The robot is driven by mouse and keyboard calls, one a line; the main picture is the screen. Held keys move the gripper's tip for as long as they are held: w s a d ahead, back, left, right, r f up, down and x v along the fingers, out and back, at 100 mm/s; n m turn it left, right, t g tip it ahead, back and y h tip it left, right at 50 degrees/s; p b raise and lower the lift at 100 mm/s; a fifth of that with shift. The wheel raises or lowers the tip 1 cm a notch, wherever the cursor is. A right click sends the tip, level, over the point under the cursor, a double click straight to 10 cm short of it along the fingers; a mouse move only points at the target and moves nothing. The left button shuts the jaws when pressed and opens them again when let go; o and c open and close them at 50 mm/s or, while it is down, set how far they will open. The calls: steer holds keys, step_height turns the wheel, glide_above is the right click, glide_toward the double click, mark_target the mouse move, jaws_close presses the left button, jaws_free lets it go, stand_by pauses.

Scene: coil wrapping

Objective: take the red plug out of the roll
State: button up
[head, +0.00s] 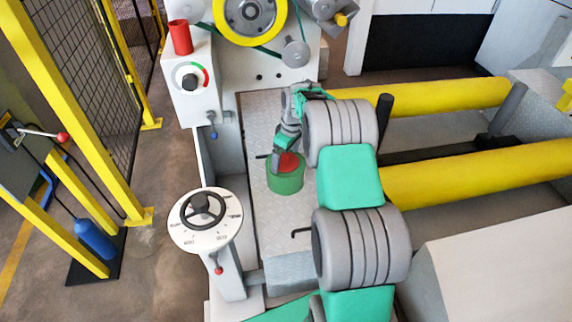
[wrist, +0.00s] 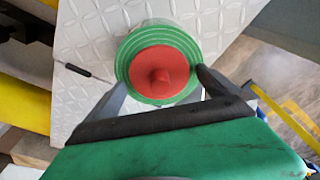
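The red plug (wrist: 160,76) is a flat disc with a small raised knob. It sits in the centre of the green roll (wrist: 152,101), whose rings surround it. In the head view the roll (head: 284,184) stands on a grey tread-plate surface, with the plug (head: 289,162) in its top, partly hidden by my gripper. My gripper (head: 282,158) is over the roll. In the wrist view its fingers (wrist: 161,80) are spread open, one tip at each side of the roll's edge, with the knob between them. I cannot tell whether the tips touch the roll.
A red cylinder (head: 181,37) stands on the white control box (head: 190,80) at the back left. A round white dial panel (head: 205,220) with a black handwheel stands at the front left. Two yellow rollers (head: 450,178) lie to the right. A thin dark rod (wrist: 77,70) sticks out left of the roll.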

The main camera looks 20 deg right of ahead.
steer(key=c, duration=1.3)
steer(key=shift+r, duration=0.1)
